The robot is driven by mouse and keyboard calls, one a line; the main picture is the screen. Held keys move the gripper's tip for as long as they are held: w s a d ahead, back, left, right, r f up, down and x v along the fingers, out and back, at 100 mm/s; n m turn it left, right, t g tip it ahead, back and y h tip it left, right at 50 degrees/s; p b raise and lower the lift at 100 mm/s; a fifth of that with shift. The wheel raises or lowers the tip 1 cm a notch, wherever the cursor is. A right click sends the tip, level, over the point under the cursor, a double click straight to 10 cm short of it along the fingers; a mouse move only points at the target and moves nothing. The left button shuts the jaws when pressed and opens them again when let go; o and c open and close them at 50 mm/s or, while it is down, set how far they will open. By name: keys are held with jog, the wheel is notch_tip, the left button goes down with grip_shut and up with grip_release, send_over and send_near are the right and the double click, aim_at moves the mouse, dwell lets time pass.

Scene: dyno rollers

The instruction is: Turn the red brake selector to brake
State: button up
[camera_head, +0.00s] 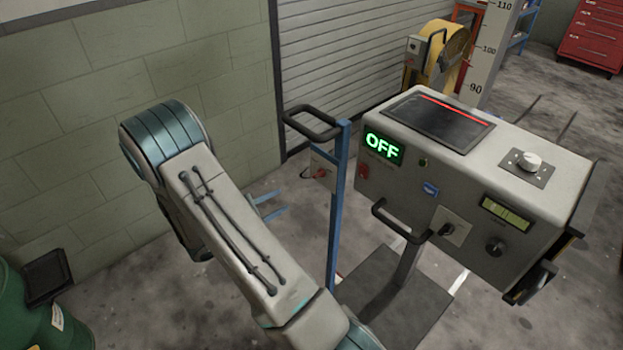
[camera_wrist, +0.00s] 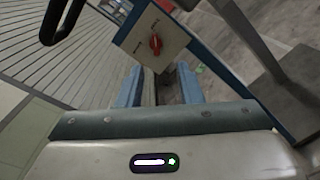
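The red brake selector (camera_head: 321,173) is on a pale plate fixed to the blue post of the stand left of the console. In the wrist view the red selector (camera_wrist: 155,44) shows ahead of the fingertips, with its handle roughly upright in the picture. Small marks on its plate (camera_wrist: 140,50) are too small to read. My gripper (camera_head: 285,200) shows its blue fingers beyond my arm, left of and below the selector. In the wrist view my gripper (camera_wrist: 161,72) is open and empty, with a narrow gap between its fingers. It looks apart from the selector.
A console (camera_head: 480,195) with a lit green OFF sign (camera_head: 384,147) stands to the right. The blue post (camera_head: 338,205) has a black handle (camera_head: 311,122) at its top. A block wall (camera_head: 80,100) is at the left, with a green drum (camera_head: 30,315) at lower left.

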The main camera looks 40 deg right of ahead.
aim_at(316, 177)
jog(key=shift+n+t, duration=0.3)
jog(key=shift+t, duration=0.1)
jog(key=d+p, duration=0.1)
jog(key=d, duration=0.3)
jog(key=w+d, duration=0.1)
jog(key=d, duration=0.4)
jog(key=w+d+f+p, duration=0.1)
jog(key=d, duration=0.3)
jog(key=shift+d+p, duration=0.3)
jog(key=shift+p, duration=0.05)
grip_shut()
